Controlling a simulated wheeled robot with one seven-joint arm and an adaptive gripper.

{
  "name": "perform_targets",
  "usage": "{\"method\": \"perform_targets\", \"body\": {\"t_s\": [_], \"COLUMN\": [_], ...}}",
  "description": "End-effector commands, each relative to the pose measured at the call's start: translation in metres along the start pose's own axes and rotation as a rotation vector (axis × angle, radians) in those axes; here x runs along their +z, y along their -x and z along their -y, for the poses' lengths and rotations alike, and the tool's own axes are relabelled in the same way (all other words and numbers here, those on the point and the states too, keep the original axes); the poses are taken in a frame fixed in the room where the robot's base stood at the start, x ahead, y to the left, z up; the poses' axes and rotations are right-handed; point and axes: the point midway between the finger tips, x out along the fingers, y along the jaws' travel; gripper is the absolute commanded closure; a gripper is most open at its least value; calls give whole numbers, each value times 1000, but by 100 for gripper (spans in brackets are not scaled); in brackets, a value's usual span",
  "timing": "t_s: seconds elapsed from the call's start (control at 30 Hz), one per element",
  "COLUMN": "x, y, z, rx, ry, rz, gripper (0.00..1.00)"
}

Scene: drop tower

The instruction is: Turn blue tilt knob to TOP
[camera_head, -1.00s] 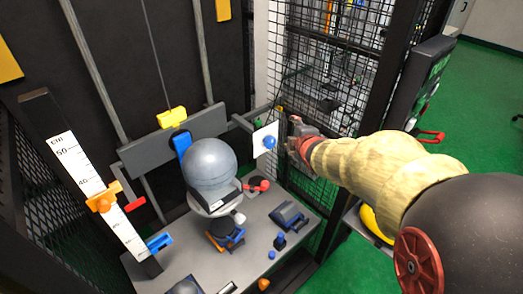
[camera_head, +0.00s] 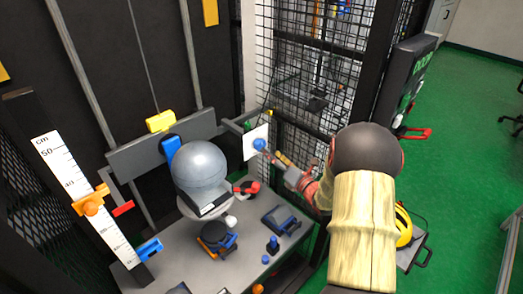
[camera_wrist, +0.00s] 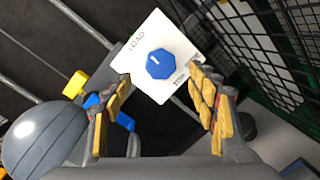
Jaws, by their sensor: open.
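The blue tilt knob (camera_head: 259,144) sits on a white plate (camera_head: 250,150) at the end of a grey bracket, beside the mesh wall. In the wrist view the knob (camera_wrist: 160,64) is an eight-sided blue cap with a white mark. Its plate (camera_wrist: 150,38) carries the word LOAD at the upper left and a second word, hard to read, at the lower right. My gripper (camera_head: 282,168) is open and empty, just right of and below the knob in the head view. In the wrist view the padded fingers of my gripper (camera_wrist: 160,100) stand either side below the knob, apart from it.
A large grey ball (camera_head: 201,165) rests on a stand left of the knob. A black mesh cage wall (camera_head: 305,100) stands close on the right. A cm scale (camera_head: 85,190) with an orange slider stands at left. Blue and black items lie on the grey table (camera_head: 180,262).

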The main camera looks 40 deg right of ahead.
Motion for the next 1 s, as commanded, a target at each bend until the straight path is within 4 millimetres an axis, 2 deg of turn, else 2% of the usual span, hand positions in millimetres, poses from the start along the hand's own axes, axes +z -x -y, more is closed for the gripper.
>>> {"method": "perform_targets", "body": {"t_s": [0.2, 0.4, 0.73, 1.0], "x": [-3, -1, 0, 0], "y": [-36, -55, -58, -58], "z": [0, 0, 0, 0], "rx": [2, 0, -1, -1], "ry": [-1, -2, -2, -3], "rz": [-2, -1, 0, 0], "gripper": [42, 42, 42, 56]}}
